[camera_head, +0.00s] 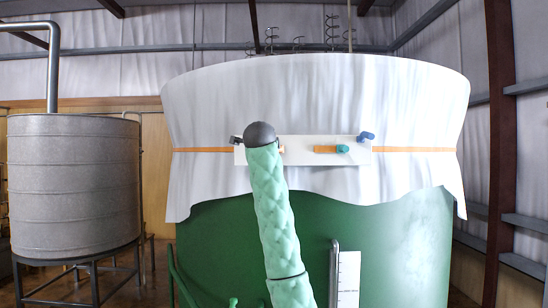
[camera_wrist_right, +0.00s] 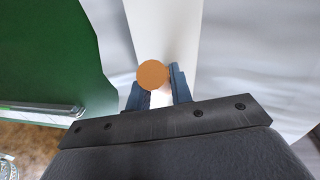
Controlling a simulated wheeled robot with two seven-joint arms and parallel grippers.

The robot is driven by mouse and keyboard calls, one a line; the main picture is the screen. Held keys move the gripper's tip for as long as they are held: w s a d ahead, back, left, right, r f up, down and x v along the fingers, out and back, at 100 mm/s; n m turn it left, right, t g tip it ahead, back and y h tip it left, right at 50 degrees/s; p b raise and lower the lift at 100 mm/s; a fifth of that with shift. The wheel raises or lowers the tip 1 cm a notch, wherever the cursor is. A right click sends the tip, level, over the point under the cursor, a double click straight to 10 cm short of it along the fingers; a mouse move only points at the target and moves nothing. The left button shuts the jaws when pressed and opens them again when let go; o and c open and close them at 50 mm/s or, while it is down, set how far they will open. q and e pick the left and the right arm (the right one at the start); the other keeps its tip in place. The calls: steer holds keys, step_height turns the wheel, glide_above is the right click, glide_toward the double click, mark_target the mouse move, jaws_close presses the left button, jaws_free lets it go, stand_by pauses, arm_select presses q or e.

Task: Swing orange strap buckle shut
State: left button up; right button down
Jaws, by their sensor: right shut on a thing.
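An orange strap (camera_head: 415,149) runs around the white cloth on the green tank and meets a white plate (camera_head: 302,142) at the front. On the plate, right of my arm, an orange bar (camera_head: 325,149) lies level with a teal knob (camera_head: 342,149) at its right end. My right gripper (camera_wrist_right: 160,86), in the wrist view, has its blue fingers closed around a round orange knob (camera_wrist_right: 153,74) in front of the plate. In the head view its dark wrist covers the plate's left part, hiding the fingers. A small peach-coloured piece (camera_head: 282,149) shows beside it. My left gripper is out of view.
Small dark (camera_head: 236,140) and blue (camera_head: 366,136) fittings sit at the plate's ends. The white cloth (camera_head: 315,90) drapes over the green tank (camera_head: 400,245). A white gauge (camera_head: 348,278) stands low in front. A grey metal tank (camera_head: 75,185) stands on the left.

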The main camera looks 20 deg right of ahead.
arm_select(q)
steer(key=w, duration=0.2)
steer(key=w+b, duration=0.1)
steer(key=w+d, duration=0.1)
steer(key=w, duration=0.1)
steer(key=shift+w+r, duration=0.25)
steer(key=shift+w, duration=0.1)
arm_select(e)
steer(key=w+a+m+g+h, duration=0.2)
steer(key=w+m+g+h, duration=0.4)
steer(key=m+g+h, duration=0.1)
steer(key=shift+w+m+g, duration=0.25)
steer(key=shift+m+g, duration=0.35)
steer(key=shift+g, duration=0.3)
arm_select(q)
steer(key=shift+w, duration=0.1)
arm_select(e)
steer(key=c, duration=1.6)
jaws_free()
steer(key=o, duration=0.3)
steer(key=shift+w, duration=0.1)
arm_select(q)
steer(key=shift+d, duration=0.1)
arm_select(e)
steer(key=shift+o, duration=0.2)
steer(key=shift+w+f, duration=0.1)
steer(key=shift+w, duration=0.05)
